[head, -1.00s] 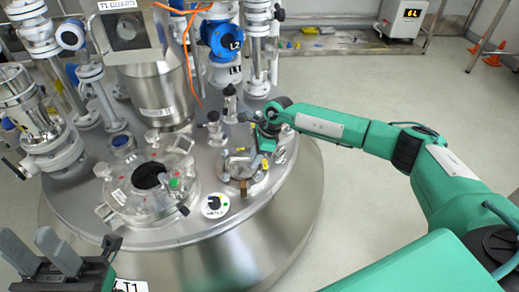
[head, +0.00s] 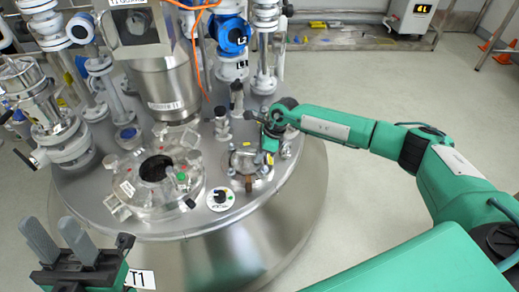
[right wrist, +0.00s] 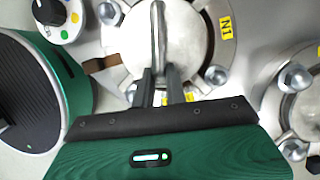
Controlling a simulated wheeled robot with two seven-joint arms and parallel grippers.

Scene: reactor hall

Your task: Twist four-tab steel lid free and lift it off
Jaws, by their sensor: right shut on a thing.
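The steel lid (right wrist: 183,45) is a round plate with an upright bar handle (right wrist: 159,32) across it, seen from close up in the right wrist view. In the head view the lid (head: 243,160) sits on a small port at the right side of the vessel top. My right gripper (right wrist: 161,82) is shut on the near end of the bar handle; its fingers hide that part. In the head view the right gripper (head: 268,143) is at the lid's right side, largely hidden by its wrist. My left gripper (head: 52,225) is open and empty at the lower left, away from the lid.
An open manway (head: 126,190) with a dark hole lies left of the lid. A dial plate (head: 220,199) sits in front. Valves and a steel hopper (head: 162,75) crowd the back. Clamp bolts (right wrist: 216,76) ring the port; another flange (right wrist: 300,105) is at right.

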